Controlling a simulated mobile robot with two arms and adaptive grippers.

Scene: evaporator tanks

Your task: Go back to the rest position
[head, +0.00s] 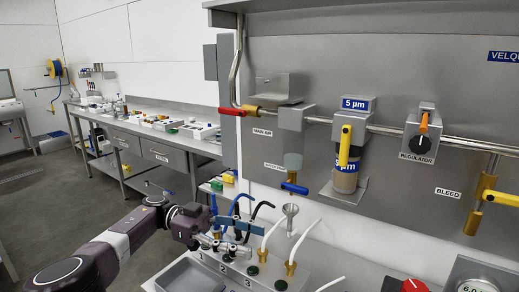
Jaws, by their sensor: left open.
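My left arm comes in from the lower left. Its gripper (256,238) is open, with its fingers pointing right over the numbered manifold block (262,272). Black, blue and white hoses and brass fittings crowd around the fingers. I cannot tell whether the fingers touch any hose, and I see nothing clearly held between them. My right gripper is not in view.
A steel panel (400,90) behind carries a red-handled main air valve (232,111), a 5 µm filter (346,178), a regulator (418,146) and a bleed valve (487,198). A grey tray (190,277) lies below my wrist.

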